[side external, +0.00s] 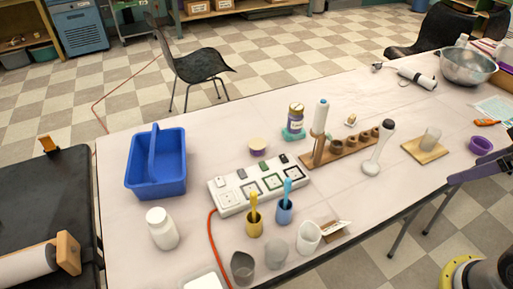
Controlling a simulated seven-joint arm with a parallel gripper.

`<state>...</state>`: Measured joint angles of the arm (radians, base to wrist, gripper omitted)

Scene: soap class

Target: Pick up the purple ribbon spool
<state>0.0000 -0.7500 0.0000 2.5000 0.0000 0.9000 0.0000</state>
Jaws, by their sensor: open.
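A small spool with a pale round top and a purple band below it (257,147) stands upright on the white table, behind the white power strip; it looks like the purple ribbon spool. My gripper (462,178) shows partly at the right edge, dark grey, open and seemingly empty. It is close to the purple ring in the picture and far from the spool. The rest of my gripper is cut off by the frame.
The power strip (262,184) lies in front of the spool, with yellow and blue cups (254,224) before it. A purple-labelled jar (296,117) and a wooden rack (340,149) stand right of it. A blue caddy (156,175) is left. Table behind the spool is clear.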

